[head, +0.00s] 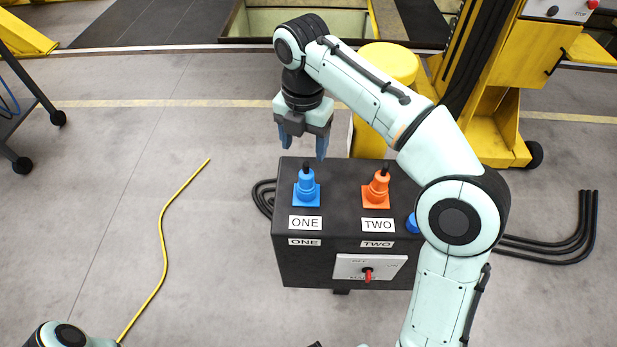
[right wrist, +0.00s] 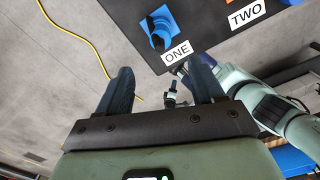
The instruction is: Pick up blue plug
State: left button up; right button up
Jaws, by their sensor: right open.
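The blue plug (head: 306,188) stands upright on the top left of a dark box (head: 342,207), behind the label ONE. It also shows in the right wrist view (right wrist: 161,22), near the top edge. My right gripper (head: 303,146) is open and empty, pointing down just behind and above the blue plug, apart from it. Its two fingers (right wrist: 160,68) show spread in the right wrist view, with the plug beyond their tips. Only a piece of my left arm shows at the bottom left of the head view; I do not make out its gripper.
An orange plug (head: 377,188) stands beside the blue one, behind the label TWO. Another blue item (head: 411,223) is mostly hidden by my right arm. A red switch (head: 368,275) is on the box front. A yellow cable (head: 163,250) lies on open floor at left. Yellow machinery (head: 388,62) stands behind.

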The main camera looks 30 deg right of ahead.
aim_at(307, 172)
jog(key=f+b, duration=0.1)
jog(key=f, duration=0.4)
jog(key=shift+s, duration=0.2)
jog(key=shift+w+f, duration=0.1)
jog(key=shift+f, duration=0.4)
jog(key=f, duration=0.1)
jog(key=f+b, duration=0.1)
jog(key=f, duration=0.3)
jog(key=shift+w+d+b, duration=0.2)
jog(key=shift+d+b, duration=0.1)
jog(key=shift+b, duration=0.05)
pick_arm(q)
jog(key=f, duration=0.1)
jog(key=s+f, duration=0.1)
jog(key=f, duration=0.1)
jog(key=shift+s+f, duration=0.3)
jog(key=shift+s, duration=0.05)
pick_arm(e)
jog(key=shift+c, duration=0.3)
jog(key=shift+r, duration=0.1)
jog(key=c, duration=1.1)
jog(key=shift+c, duration=0.2)
